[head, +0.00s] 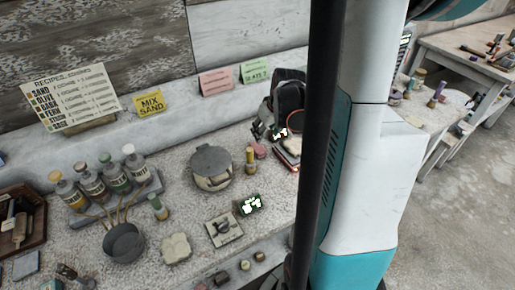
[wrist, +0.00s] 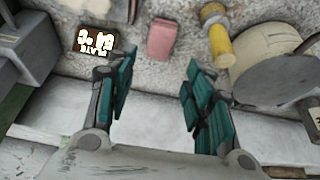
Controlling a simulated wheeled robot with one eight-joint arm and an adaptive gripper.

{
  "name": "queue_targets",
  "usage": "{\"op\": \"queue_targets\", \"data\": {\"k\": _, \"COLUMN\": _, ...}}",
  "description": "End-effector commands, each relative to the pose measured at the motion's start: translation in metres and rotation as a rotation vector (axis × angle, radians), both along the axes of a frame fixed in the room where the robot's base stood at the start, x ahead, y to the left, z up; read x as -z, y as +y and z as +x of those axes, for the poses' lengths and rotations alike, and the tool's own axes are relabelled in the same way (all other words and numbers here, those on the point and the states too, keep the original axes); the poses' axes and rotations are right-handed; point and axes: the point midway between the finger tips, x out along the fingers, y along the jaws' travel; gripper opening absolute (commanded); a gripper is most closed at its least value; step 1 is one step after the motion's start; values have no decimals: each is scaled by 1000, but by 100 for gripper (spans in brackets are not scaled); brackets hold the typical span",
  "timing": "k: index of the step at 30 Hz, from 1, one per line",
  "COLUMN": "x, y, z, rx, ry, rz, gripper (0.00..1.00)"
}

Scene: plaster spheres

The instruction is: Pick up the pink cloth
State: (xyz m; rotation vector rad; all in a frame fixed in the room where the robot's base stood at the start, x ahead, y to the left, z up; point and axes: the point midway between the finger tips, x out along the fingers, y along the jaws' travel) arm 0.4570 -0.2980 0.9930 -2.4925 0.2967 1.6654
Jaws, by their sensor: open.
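The pink cloth (wrist: 162,38) looks like a small folded block lying on the speckled counter, just beyond my fingertips in the wrist view. In the head view the pink cloth (head: 259,151) lies right of the yellow bottle (head: 250,159). My gripper (wrist: 160,65) is open, its two teal-padded fingers spread apart with nothing between them. The cloth appears in line with the gap and apart from the fingers.
A card with white marks (wrist: 94,40) is near the left finger. The lidded pot (head: 212,166) also shows in the head view.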

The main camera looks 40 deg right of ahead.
Motion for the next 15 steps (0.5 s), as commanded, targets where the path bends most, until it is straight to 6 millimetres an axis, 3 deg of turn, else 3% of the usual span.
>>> {"op": "queue_targets", "data": {"k": 7, "x": 47, "y": -4, "z": 19, "rx": 0, "ry": 0, "rz": 1, "gripper": 48}}
{"op": "queue_targets", "data": {"k": 15, "x": 67, "y": -6, "z": 28, "rx": 0, "ry": 0, "rz": 1, "gripper": 48}}
